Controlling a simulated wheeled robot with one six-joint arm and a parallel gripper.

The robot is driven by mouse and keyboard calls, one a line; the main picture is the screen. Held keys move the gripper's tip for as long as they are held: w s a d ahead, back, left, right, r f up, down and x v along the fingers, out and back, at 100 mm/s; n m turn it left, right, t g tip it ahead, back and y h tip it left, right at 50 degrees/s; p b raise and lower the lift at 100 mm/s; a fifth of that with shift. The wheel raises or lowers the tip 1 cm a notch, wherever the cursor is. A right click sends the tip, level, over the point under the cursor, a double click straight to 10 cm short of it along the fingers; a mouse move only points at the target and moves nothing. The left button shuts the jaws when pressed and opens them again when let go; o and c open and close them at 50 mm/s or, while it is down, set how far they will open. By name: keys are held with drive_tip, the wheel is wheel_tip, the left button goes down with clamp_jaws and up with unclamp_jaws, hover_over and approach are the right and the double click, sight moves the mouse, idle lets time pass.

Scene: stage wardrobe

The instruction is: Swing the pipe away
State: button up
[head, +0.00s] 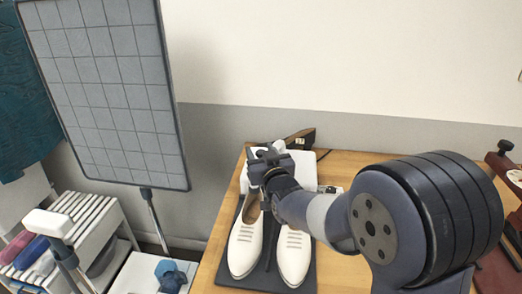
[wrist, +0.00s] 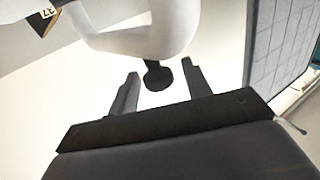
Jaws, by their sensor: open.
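My gripper (head: 264,158) is over the far end of the wooden table, above and behind a pair of white shoes. In the wrist view its two dark fingers (wrist: 158,90) are apart. A small black part with a rounded end (wrist: 158,76) shows between the fingers, with visible gaps on both sides. It joins a smooth white curved body (wrist: 150,38) beyond. No part is clearly recognisable as the pipe; I cannot tell whether this is it. In the head view my gripper and arm hide most of that spot.
The white shoes (head: 246,245) stand on a dark mat on the table (head: 345,165). A brown wedge-shaped thing (head: 300,138) lies behind my gripper. A grid panel (head: 112,90) stands at left. A white slatted rack (head: 85,225) is below it. A red-based device (head: 498,265) is at right.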

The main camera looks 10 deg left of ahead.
drive_tip(key=shift+c, duration=0.5)
clamp_jaws()
